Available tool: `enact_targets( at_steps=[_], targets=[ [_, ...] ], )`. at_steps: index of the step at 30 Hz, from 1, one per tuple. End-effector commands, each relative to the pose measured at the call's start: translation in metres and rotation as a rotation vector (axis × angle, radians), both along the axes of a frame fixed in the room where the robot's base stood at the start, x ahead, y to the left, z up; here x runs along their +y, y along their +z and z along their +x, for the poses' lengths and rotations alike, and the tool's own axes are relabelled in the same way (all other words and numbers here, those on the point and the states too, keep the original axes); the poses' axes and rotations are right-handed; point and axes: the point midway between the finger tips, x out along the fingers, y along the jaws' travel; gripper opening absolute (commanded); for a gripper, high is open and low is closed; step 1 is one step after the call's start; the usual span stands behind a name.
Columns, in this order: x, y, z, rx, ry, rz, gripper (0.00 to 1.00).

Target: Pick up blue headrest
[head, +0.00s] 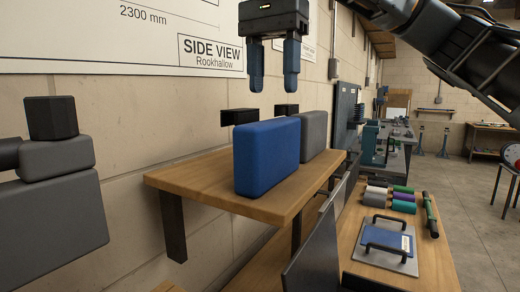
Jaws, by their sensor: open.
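The blue headrest (267,157) stands upright on a wooden wall shelf (195,180), near the shelf's front end. It is a rounded rectangular block. My gripper (274,82) is above it, pointing down, with its two blue fingers apart and nothing between them. There is a clear gap between the fingertips and the top of the headrest. The headrest's back face is hidden.
A grey headrest-like block (314,135) stands just behind the blue one. Black brackets (239,116) show on the wall behind. Below right, a wooden bench (430,262) holds a handled blue-and-grey plate (385,246) and several coloured rolls. A dark panel (315,250) stands at its left.

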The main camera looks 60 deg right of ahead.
Motion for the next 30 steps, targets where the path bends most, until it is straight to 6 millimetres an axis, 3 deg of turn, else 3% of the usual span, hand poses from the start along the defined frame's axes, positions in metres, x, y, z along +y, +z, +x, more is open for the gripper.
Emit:
enact_targets(
  at_steps=[15, 23, 30],
  targets=[
    [0.0, -0.059, 0.002, 0.0, 0.0, 0.004, 0.51],
    [0.0, -0.063, 0.002, -0.001, 0.0, 0.004, 0.51],
    [0.0, -0.062, 0.002, -0.002, 0.001, 0.004, 0.29]
  ],
)
